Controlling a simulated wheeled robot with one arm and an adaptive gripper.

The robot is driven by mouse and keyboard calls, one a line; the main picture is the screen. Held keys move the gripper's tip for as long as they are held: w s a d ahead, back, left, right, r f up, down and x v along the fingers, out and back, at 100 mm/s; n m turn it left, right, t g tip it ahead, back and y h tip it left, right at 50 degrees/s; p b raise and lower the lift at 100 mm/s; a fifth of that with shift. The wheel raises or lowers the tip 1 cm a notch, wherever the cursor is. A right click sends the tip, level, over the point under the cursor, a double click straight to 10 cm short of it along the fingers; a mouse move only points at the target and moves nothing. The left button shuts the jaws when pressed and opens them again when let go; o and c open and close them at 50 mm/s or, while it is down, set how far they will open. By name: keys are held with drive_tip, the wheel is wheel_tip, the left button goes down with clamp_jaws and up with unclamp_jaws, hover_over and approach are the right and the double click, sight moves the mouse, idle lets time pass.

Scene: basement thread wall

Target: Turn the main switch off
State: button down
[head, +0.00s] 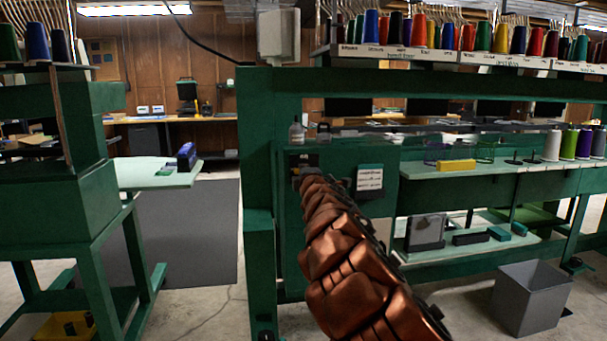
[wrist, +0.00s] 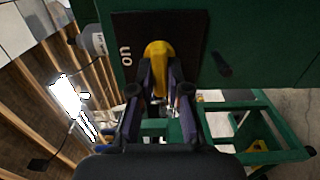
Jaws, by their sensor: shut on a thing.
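The main switch shows in the wrist view as a yellow handle (wrist: 158,58) on a dark plate (wrist: 190,28). The plate carries the word "on", turned sideways, to the left of the handle. The handle runs up and down in that picture. My gripper (wrist: 160,76) has its two fingers on either side of the handle's near part and is shut on it. In the head view, my copper-coloured arm reaches to the green panel and hides the switch.
A white card (head: 369,179) is on the green panel (head: 415,215), right of my arm. Thread spools (head: 395,28) line the shelf above. A grey bin (head: 530,297) stands on the floor at right. A green stand (head: 60,190) is at left, with floor between.

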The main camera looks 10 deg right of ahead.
drive_tip(key=c, duration=1.1)
unclamp_jaws()
drive_tip(key=shift+c, duration=0.2)
drive_tip(key=s, duration=1.2)
